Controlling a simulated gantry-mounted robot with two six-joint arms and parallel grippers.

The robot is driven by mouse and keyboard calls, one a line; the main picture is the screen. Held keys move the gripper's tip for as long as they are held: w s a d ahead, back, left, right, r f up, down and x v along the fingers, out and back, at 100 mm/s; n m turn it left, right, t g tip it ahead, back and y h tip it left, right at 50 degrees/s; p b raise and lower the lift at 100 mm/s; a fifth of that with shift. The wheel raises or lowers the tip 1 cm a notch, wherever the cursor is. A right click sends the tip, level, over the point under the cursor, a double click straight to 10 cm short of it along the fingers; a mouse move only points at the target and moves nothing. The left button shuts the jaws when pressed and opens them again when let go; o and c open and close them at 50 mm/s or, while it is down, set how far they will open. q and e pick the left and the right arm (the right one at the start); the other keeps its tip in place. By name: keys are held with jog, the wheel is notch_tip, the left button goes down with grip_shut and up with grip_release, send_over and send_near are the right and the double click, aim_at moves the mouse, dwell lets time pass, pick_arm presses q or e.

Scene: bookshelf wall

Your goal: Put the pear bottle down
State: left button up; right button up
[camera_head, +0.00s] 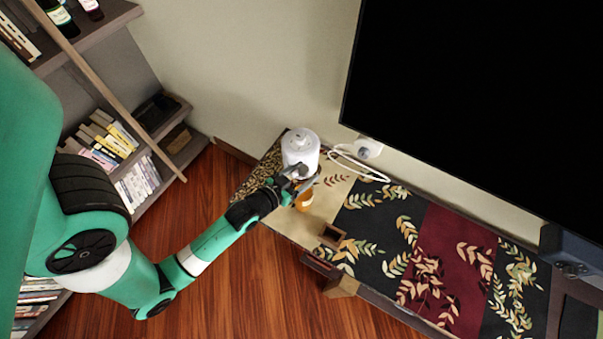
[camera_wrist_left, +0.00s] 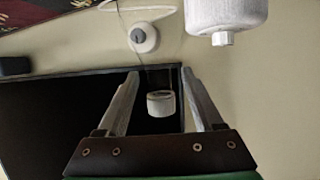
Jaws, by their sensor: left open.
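The pear bottle, which I take to be the small orange bottle (camera_head: 304,202), stands on the patterned runner at the left end of the low cabinet. My left gripper (camera_head: 306,184) is at its upper part in the head view and partly covers it. In the left wrist view the left gripper (camera_wrist_left: 158,92) is open, its two fingers apart. A small pale round piece (camera_wrist_left: 160,104), perhaps the bottle's cap, shows between the fingers with gaps on both sides. The bottle's body is not clear there. My right gripper is not in view.
A white canister (camera_head: 299,150) stands just behind the gripper. A white device with a cable (camera_head: 369,148) lies near the wall. A small wooden box (camera_head: 332,236) is to the right of the bottle. A large black screen (camera_head: 480,110) hangs over the cabinet (camera_head: 399,318).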

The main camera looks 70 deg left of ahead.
pick_arm(q)
jog(key=shift+s+d+r, duration=0.1)
jog(key=shift+r, duration=0.1)
jog(key=v, duration=1.1)
jog(key=shift+s+d, duration=0.2)
jog(key=shift+s, duration=0.1)
